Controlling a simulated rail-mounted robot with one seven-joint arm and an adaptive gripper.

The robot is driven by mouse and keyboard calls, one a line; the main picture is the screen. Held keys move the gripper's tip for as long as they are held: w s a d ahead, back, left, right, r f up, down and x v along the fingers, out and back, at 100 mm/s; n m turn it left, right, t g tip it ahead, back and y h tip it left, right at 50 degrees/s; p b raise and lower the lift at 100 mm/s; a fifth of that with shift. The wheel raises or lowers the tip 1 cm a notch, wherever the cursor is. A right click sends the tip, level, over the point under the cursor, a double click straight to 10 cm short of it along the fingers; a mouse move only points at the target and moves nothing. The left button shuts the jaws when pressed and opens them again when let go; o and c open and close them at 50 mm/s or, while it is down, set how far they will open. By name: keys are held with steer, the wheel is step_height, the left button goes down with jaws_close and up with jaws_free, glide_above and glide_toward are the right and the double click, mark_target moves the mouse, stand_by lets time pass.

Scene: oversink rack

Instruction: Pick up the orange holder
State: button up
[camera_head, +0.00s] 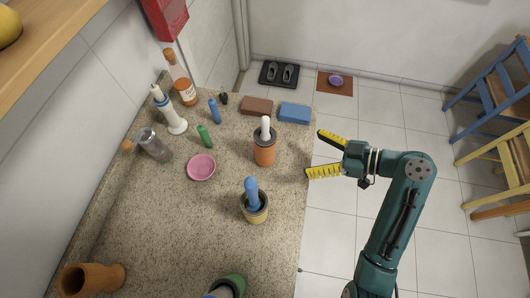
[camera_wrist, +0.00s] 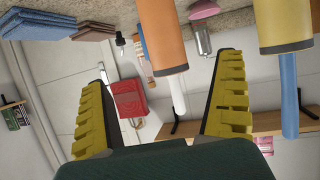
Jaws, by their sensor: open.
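The orange holder (camera_head: 264,154) is an upright, dark-rimmed cup near the right edge of the speckled counter, with a white-handled item (camera_head: 265,128) standing in it. My gripper (camera_head: 315,155) is open and empty, to the right of the holder and apart from it, its yellow ribbed fingers pointing toward the counter. In the wrist view, which is upside down, the orange holder (camera_wrist: 162,38) and its white handle (camera_wrist: 178,95) show between the two fingers, beyond the tips. The holder's far side is hidden.
A yellow holder (camera_head: 256,214) with a blue-handled item (camera_head: 251,190) stands nearby, below the orange one in the head view. Brown (camera_head: 257,106) and blue (camera_head: 294,113) folded-looking blocks lie behind. A pink dish (camera_head: 201,167) lies to the left.

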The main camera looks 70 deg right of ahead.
mark_target(265, 131)
steer(key=x, duration=1)
steer(key=shift+w+f+b, duration=0.15)
steer(key=shift+f+b, duration=0.25)
steer(key=shift+f, duration=0.15)
steer(key=x, duration=0.5)
steer(key=shift+a+f, duration=0.15)
steer(key=shift+a, duration=0.1)
steer(key=c, duration=1.4)
steer(key=shift+o, duration=0.2)
step_height(265, 131, up, 10)
steer(key=shift+r+p, duration=0.1)
steer(key=shift+p, duration=0.5)
